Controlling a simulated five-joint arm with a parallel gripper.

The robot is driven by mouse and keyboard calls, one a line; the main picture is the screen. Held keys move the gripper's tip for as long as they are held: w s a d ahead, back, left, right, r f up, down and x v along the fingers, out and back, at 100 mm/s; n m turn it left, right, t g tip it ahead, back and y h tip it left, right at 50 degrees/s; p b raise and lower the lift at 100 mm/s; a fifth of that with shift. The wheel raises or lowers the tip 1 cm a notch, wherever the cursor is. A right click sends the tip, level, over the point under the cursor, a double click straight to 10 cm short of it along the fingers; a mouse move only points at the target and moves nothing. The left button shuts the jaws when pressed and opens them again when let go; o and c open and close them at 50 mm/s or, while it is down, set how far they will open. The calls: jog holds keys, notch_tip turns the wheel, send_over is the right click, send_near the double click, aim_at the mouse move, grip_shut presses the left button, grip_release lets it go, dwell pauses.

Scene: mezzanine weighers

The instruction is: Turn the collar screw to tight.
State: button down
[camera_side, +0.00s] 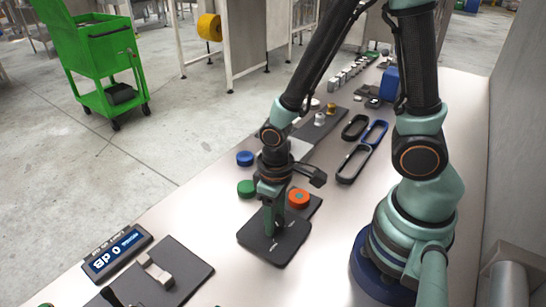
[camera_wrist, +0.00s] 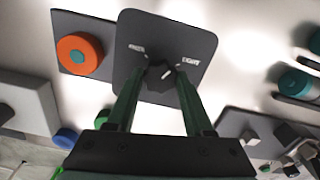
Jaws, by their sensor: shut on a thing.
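The collar screw (camera_wrist: 168,78) is a small dark knob with a short white pointer mark, on a black plate (camera_wrist: 165,28). The plate also shows in the side view (camera_side: 288,248). A label reading TIGHT (camera_wrist: 191,61) is to the right of the knob in the wrist view, and another, hard to read, is on the left (camera_wrist: 138,49). The white mark slants up and right, towards the TIGHT side. My gripper (camera_wrist: 167,75) has its green fingers on either side of the knob, shut on it. In the side view my gripper (camera_side: 270,228) points down at the plate and hides the knob.
An orange knob (camera_side: 298,197) on a dark base stands just behind the plate. Green (camera_side: 246,188) and blue (camera_side: 245,158) round pieces lie to the left. A display (camera_side: 117,253) reading 0 dB and a dark board (camera_side: 180,270) are at front left. Carabiner-like loops (camera_side: 353,163) lie behind.

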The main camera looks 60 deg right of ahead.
jog(key=m, duration=0.6)
dwell(0.6)
jog(key=shift+m, duration=0.3)
jog(key=shift+c, duration=1.4)
grip_release()
jog(key=shift+r, duration=0.1)
notch_tip(320, 180, up, 12)
